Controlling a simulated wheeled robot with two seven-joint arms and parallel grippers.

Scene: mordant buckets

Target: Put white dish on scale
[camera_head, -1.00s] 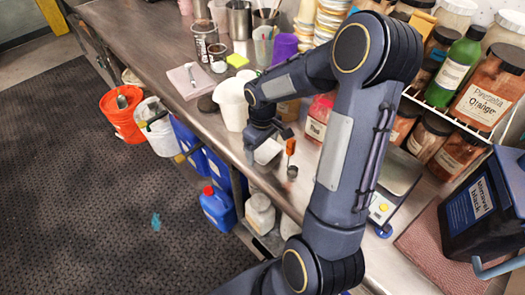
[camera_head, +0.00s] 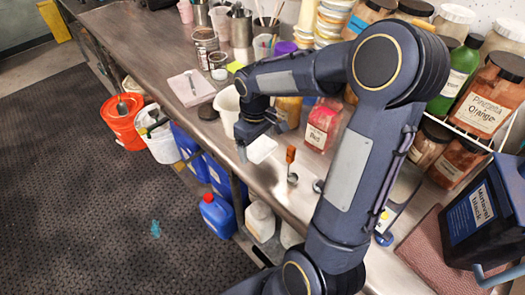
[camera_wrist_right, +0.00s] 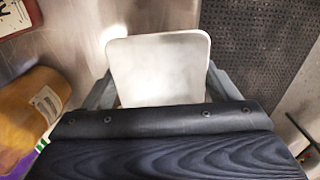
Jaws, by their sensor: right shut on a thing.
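The white dish (camera_head: 262,149) is held by my right gripper (camera_head: 258,133) above the front edge of the counter, left of my forearm. In the right wrist view the dish (camera_wrist_right: 158,68) is a pale rounded square between the two grey fingers. The scale (camera_head: 384,221) is on the counter at the right. The dish is apart from the scale. My left gripper is not in view.
A black container (camera_head: 482,215) on a pink cloth (camera_head: 428,245) stands right of the scale. Jars line the back.

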